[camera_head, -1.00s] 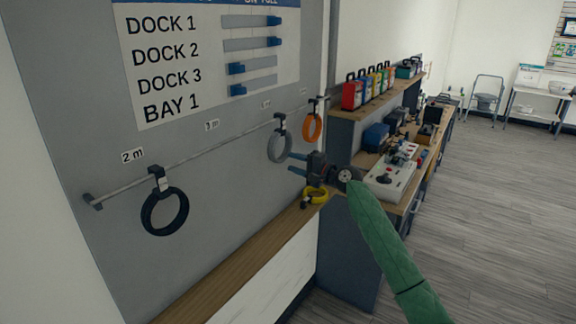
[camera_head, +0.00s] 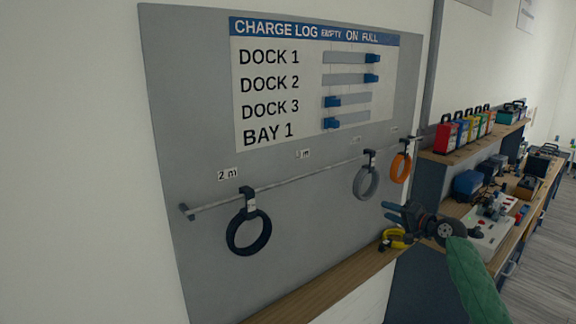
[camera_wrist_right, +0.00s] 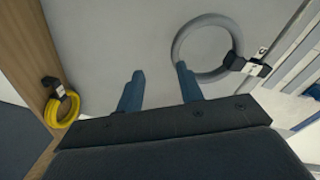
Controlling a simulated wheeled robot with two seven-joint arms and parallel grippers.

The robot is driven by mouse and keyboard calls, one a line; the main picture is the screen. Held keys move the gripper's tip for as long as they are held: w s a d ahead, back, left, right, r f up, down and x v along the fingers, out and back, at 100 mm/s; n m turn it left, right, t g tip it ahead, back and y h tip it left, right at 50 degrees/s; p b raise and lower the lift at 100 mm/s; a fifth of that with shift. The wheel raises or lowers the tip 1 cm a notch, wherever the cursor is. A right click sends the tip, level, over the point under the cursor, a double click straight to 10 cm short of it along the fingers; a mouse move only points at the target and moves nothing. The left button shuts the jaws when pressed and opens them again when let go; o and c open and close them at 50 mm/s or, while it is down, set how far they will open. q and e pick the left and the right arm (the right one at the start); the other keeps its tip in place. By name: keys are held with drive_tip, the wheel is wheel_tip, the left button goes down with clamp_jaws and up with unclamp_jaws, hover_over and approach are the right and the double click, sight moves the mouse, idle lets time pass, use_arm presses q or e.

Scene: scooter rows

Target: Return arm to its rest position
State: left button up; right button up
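My right arm, in a green sleeve, comes in from the lower right of the head view. Its right gripper (camera_head: 388,211) points left toward the grey board, below the hanging grey cable coil (camera_head: 366,183). In the right wrist view the two blue fingers (camera_wrist_right: 159,88) are spread apart with nothing between them. The grey coil (camera_wrist_right: 176,50) shows beyond the fingers there, close behind the right-hand finger; I cannot tell whether they touch. A yellow coil (camera_head: 397,242) rests on the wooden ledge just below the gripper. My left gripper is out of view.
A rail (camera_head: 290,185) on the board also carries a black coil (camera_head: 248,232) and an orange coil (camera_head: 401,168). The charge log (camera_head: 310,85) with blue sliders is above. The workbench (camera_head: 450,158) at right holds coloured battery packs and devices. Open floor lies at far right.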

wheel_tip(320, 180, down, 18)
drive_tip(key=d+n+g+h, duration=0.2)
drive_tip(key=n+h, duration=0.4)
drive_tip(key=h, duration=0.1)
drive_tip(key=s+a+f+n+g+h, duration=0.1)
drive_tip(key=s+a+f+g, duration=0.1)
drive_tip(key=s+f, duration=0.8)
drive_tip(key=s+a+f+n+g+h, duration=0.15)
drive_tip(key=s+f, duration=0.25)
drive_tip(key=f, duration=1.3)
drive_tip(key=s+a+f+g, duration=0.2)
drive_tip(key=s+a+f, duration=0.2)
drive_tip(key=s+f, duration=0.5)
drive_tip(key=s+a+f+g, duration=0.2)
drive_tip(key=s+a+f, duration=0.3)
drive_tip(key=s, duration=1.8)
drive_tip(key=s+a+f+g, duration=0.3)
drive_tip(key=s+a+f, duration=0.2)
drive_tip(key=s+f, duration=0.9)
drive_tip(key=shift+s+f, duration=0.25)
drive_tip(key=shift+s, duration=0.85)
drive_tip(key=shift+m+y, duration=0.25)
